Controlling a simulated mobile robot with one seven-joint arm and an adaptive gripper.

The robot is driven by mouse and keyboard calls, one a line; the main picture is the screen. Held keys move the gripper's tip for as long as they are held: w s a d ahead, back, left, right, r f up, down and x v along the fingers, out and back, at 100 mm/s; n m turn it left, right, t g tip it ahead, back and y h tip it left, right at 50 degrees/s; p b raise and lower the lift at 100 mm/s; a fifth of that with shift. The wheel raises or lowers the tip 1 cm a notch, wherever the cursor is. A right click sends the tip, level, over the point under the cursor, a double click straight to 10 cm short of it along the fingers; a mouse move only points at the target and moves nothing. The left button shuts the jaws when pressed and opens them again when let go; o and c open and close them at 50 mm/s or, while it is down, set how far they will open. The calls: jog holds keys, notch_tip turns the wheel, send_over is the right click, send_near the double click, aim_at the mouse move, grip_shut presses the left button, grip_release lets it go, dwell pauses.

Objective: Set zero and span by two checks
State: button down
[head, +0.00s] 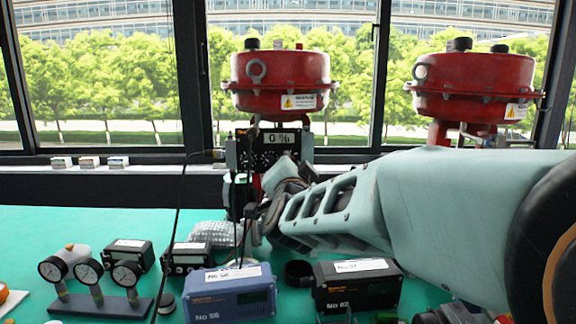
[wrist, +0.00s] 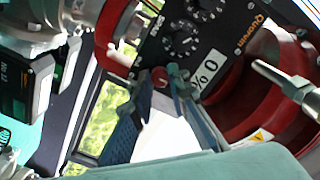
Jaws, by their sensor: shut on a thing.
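The black positioner panel (head: 243,152) hangs under the left red actuator (head: 280,85) in the head view, with a white plate (head: 279,138) reading 0 %. In the wrist view the panel (wrist: 150,48) is tilted and close, with round dials (wrist: 182,40) and the 0 % plate (wrist: 205,75). A small red knob (wrist: 160,75) sits at the panel's edge. My gripper (wrist: 163,84) has its fingertips on either side of this knob and is shut on it. In the head view my wrist hides the lower panel and the fingertips.
A second red actuator (head: 472,85) stands at right. On the green bench (head: 25,225) are a gauge stand (head: 100,305), a blue box (head: 230,294), a black box (head: 357,286) and smaller black boxes (head: 128,256). A thin dark cable hangs in front of the bench. Free bench shows at left.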

jog(key=shift+r, duration=0.1)
jog(key=c, duration=2.1)
grip_release()
jog(key=shift+p, duration=0.3)
